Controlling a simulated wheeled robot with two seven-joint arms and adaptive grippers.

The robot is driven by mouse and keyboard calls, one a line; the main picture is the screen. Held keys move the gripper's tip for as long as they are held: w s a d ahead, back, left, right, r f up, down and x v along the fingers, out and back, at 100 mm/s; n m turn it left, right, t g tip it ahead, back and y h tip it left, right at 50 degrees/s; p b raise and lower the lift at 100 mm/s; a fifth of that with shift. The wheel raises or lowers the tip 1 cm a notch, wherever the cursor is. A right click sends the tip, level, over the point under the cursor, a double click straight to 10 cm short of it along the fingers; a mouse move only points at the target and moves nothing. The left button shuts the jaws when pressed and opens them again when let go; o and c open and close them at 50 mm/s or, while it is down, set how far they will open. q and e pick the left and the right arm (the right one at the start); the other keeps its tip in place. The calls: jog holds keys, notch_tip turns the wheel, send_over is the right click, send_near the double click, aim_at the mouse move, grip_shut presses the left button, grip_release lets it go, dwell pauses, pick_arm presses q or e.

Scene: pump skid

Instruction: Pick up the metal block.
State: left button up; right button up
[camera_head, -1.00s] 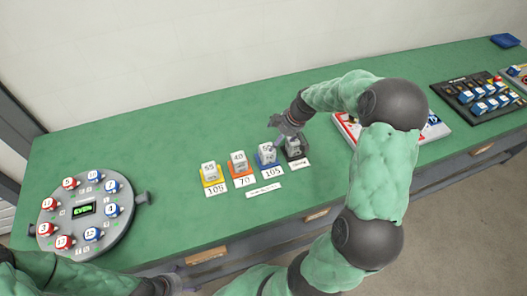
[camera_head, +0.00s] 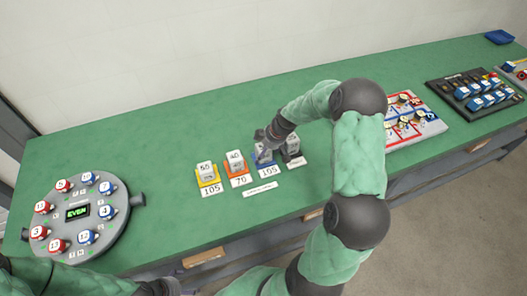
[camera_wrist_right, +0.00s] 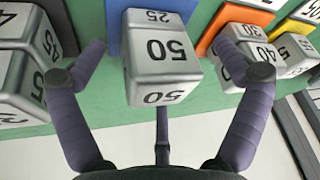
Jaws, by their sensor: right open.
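Several numbered metal blocks stand in a row on coloured stands. The metal block marked 50 (camera_wrist_right: 162,62) is at the blue stand (camera_wrist_right: 114,20), between the spread fingers of my right gripper (camera_wrist_right: 162,48), which is open. A gap shows on either side of the block. In the head view my right gripper (camera_head: 262,149) covers most of this block. The block marked 40 (camera_head: 234,157) is on the orange stand, and the one marked 55 (camera_head: 205,169) is on the yellow stand. My left gripper (camera_head: 165,288) is at the bottom edge, its fingers unclear.
More metal blocks (camera_wrist_right: 18,85) lie close left of my right gripper in the wrist view, near the dark stand (camera_head: 293,158). A round dial station (camera_head: 78,240) is at the left. Boards (camera_head: 412,122) with parts lie at the right. The green bench (camera_head: 150,150) is otherwise mostly clear.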

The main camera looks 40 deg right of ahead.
jog(key=shift+r, duration=0.1)
jog(key=c, duration=1.6)
jog(key=shift+c, duration=0.2)
